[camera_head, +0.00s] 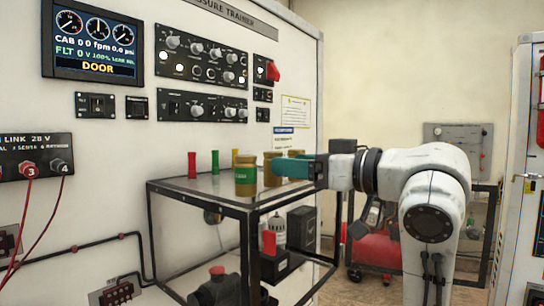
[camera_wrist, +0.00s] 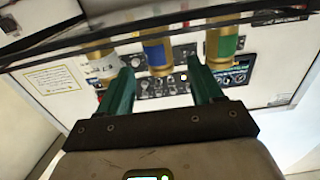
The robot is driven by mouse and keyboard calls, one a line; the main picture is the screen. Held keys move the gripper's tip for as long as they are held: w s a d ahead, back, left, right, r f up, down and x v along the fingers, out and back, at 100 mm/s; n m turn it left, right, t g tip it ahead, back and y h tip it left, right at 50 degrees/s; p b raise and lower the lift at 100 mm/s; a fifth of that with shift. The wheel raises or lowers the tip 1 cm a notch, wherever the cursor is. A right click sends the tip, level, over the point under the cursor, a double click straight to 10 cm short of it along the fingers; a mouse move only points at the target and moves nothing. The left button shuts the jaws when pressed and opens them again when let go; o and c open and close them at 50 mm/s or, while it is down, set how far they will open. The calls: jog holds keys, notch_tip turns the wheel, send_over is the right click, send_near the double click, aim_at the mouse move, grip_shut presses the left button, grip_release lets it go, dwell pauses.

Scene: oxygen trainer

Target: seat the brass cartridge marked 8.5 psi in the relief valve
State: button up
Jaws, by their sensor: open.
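Several brass cartridges stand on the top of a black-framed table. In the head view a green-banded cartridge (camera_head: 245,181) is nearest, with a second cartridge (camera_head: 271,172) to its right and another (camera_head: 296,153) partly hidden behind my gripper (camera_head: 282,168). In the wrist view a white-banded cartridge (camera_wrist: 102,65), a blue-banded cartridge (camera_wrist: 157,54) and a green-banded cartridge (camera_wrist: 222,45) show in a row. My gripper (camera_wrist: 161,70) is open, its teal fingers pointing towards the blue-banded one, which appears between the fingertips. I cannot read any psi marking or identify the relief valve.
Red (camera_head: 192,166), green (camera_head: 215,163) and yellow (camera_head: 235,158) upright pieces stand at the table's back. The table's edge (camera_head: 200,195) is near its front. The trainer panel (camera_head: 203,58) rises behind. A lower shelf holds equipment, and a red cart (camera_head: 380,255) stands right.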

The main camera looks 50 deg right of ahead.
jog(key=shift+w+a+r+p, duration=0.1)
jog(key=shift+w+p, duration=0.45)
jog(key=shift+w, duration=2.3)
jog(key=shift+c, duration=0.3)
grip_shut()
jog(key=shift+r, duration=0.1)
